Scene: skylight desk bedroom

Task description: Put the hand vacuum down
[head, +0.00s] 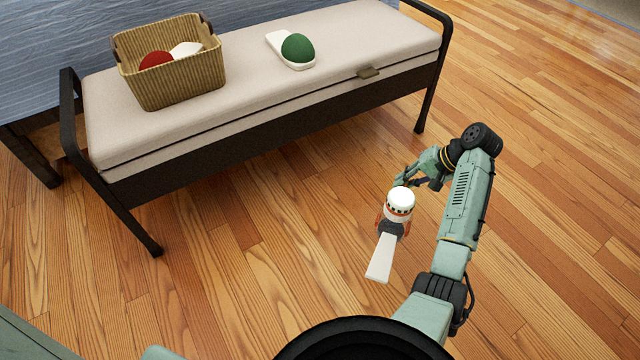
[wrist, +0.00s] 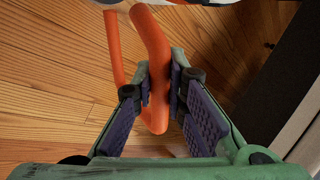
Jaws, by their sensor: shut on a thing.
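The hand vacuum (head: 399,209) has a white body, a dark band and a long pale nozzle that points down and toward the front. In the wrist view its orange loop handle (wrist: 150,40) runs between the purple finger pads. My gripper (wrist: 160,95) is shut on this handle. In the head view the vacuum hangs over the wooden floor, in front of the bench and apart from it. The vacuum's body partly hides my fingers there, and in the wrist view most of the body is cut off at the top edge.
A bench with a beige cushion (head: 345,40) and dark frame stands behind. A wicker basket (head: 180,85) on its left part holds red and white things. A green and white object (head: 297,47) lies near its middle. The cushion's right part and the floor (head: 560,180) are mostly clear.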

